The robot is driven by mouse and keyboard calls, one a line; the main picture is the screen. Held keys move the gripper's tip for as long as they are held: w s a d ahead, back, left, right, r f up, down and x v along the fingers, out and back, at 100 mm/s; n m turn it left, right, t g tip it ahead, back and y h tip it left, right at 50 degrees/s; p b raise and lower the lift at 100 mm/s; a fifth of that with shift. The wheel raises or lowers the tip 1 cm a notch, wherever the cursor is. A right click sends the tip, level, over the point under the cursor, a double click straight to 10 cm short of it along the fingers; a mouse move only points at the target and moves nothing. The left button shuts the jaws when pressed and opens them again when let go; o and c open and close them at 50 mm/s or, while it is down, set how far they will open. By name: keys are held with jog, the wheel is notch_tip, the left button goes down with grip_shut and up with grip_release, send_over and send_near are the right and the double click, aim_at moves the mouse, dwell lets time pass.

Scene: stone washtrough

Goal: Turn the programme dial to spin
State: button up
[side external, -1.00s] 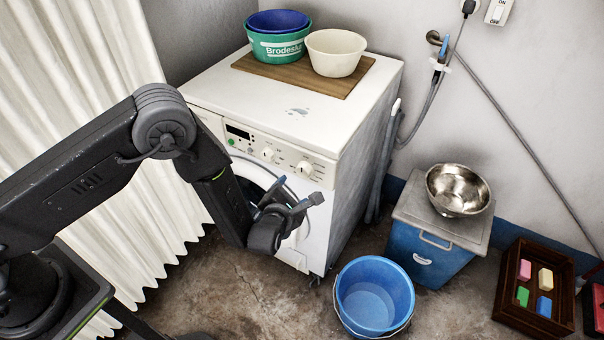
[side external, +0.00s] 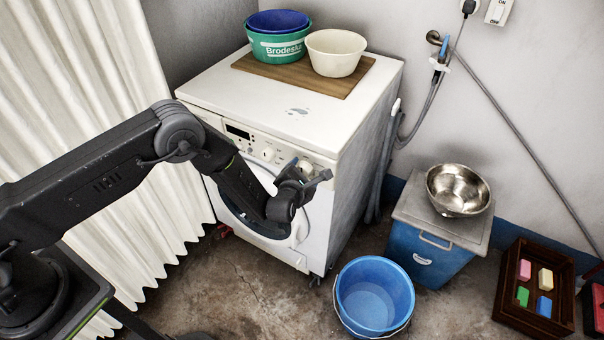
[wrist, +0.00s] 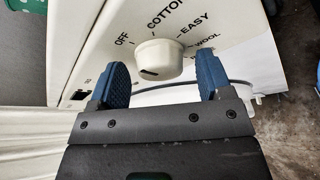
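The programme dial (wrist: 158,58) is a round white knob on the washing machine's white front panel, in the wrist view. Printed words OFF, COTTON, EASY and WOOL are arranged around it, with another label partly hidden; I cannot read spin. A small dark mark shows on the knob, but its setting is unclear. My gripper (wrist: 162,75) is open, its blue-padded fingers on either side of the dial and apart from it. In the side external view my gripper (side external: 310,173) is at the panel's right end, partly covering the dial (side external: 307,163).
A smaller knob (side external: 268,154) sits left on the same panel of the washing machine (side external: 360,130). Bowls (side external: 336,52) stand on a board on top. A blue bucket (side external: 374,296) is on the floor below right. White curtain (side external: 90,120) hangs at left.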

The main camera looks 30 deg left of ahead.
jog(key=c, duration=0.9)
jog(key=shift+o, duration=0.2)
